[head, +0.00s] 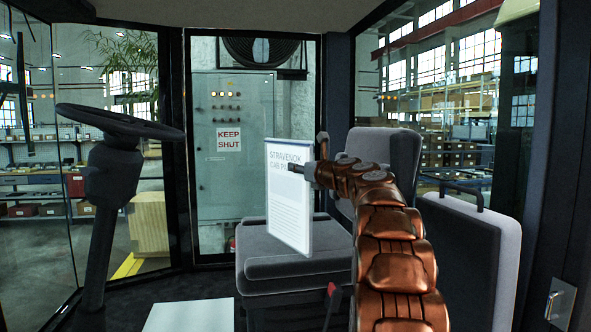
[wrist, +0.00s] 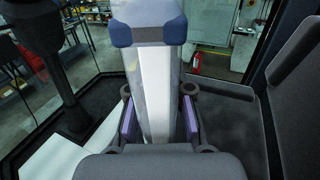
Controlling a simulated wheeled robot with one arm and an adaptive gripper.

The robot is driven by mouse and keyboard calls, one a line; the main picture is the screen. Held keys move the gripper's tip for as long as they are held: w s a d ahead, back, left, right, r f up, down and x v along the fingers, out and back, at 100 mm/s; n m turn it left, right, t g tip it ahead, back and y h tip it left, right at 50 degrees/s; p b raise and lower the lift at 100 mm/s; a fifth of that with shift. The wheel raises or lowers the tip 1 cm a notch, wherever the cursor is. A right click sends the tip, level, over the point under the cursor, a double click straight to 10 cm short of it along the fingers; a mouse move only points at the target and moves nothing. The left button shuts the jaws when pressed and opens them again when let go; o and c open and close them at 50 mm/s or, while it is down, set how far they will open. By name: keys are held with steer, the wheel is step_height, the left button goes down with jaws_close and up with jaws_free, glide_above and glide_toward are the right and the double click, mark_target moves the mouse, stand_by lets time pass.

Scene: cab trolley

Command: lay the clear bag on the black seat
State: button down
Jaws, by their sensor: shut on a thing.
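The clear bag (head: 290,195) holds a white printed sheet headed "STRAVENOK". In the wrist view the bag (wrist: 157,95) shows nearly edge-on between the purple-padded fingers of my gripper (wrist: 160,118). The black seat (head: 265,268) is a dark grey cushion below the bag; it also shows at right in the wrist view (wrist: 238,135). The bag's lower edge overlaps the cushion in the picture; I cannot tell whether they touch.
A steering wheel (head: 118,121) on a column stands at left. A white flat surface (head: 190,316) lies low in front of the seat. A side panel with a grey pad (head: 470,255) stands at right. The visible seat cushion top looks clear.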

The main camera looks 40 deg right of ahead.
steer(key=shift+f, duration=0.2)
steer(key=c, duration=1.1)
jaws_free()
steer(key=shift+o, duration=0.2)
steer(key=s+b, duration=0.3)
steer(key=s, duration=0.9)
steer(key=shift+a+r, duration=0.25)
steer(key=shift+a, duration=0.1)
